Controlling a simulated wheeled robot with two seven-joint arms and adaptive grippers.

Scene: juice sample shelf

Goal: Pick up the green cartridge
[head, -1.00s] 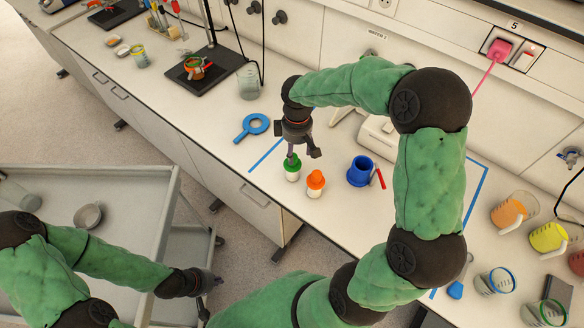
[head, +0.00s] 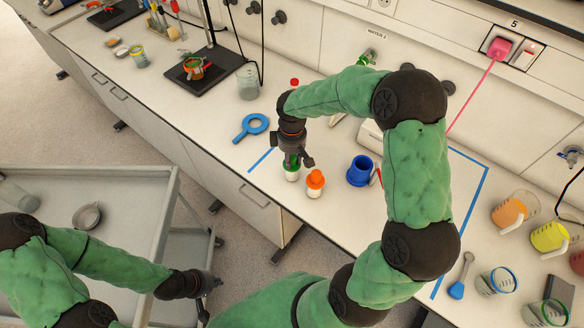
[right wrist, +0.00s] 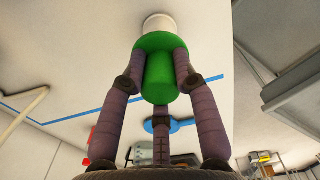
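The green cartridge (head: 291,177) has a green top and a white body and stands upright on the bench. My right gripper (head: 296,162) is over it, pointing down, with its fingers around the green top. In the right wrist view the green top (right wrist: 160,85) lies between the fingers, which look close to or touching it; I cannot tell if they grip. The white body shows beyond it. An orange-capped cartridge (head: 315,184) stands just to the right. My left gripper (head: 208,282) is low at the left, away from the bench; its fingers are too small to read.
A blue cup (head: 360,171) stands right of the cartridges, and a blue ring tool (head: 252,127) lies to the left. Blue tape (head: 465,230) marks the bench. Beakers (head: 508,213) stand at the right. A grey cart (head: 150,215) is at the left.

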